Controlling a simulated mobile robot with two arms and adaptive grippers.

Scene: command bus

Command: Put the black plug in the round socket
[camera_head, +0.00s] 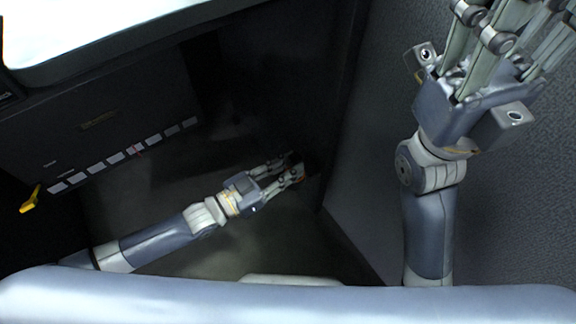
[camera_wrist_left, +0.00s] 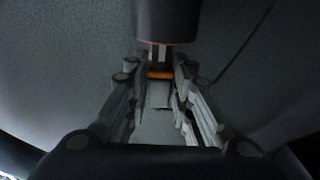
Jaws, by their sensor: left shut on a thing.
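My left gripper (camera_head: 297,171) is at the middle of the head view, low beside a dark panel. It is shut on the black plug, a dark cylinder with an orange rim and an orange band, which shows at the top of the left wrist view (camera_wrist_left: 167,22) beyond the fingertips of my left gripper (camera_wrist_left: 162,70). In the head view the plug is mostly lost against the dark panel. My right gripper (camera_head: 515,30) is raised at the upper right, its fingertips cut off by the frame. I cannot make out the round socket in either view.
A dark console (camera_head: 95,120) with a row of pale labels (camera_head: 115,158) and a yellow lever (camera_head: 30,199) stands at the left. A bright white surface (camera_head: 100,25) is above it. A grey textured wall (camera_head: 365,170) bounds the right. Dark floor lies between.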

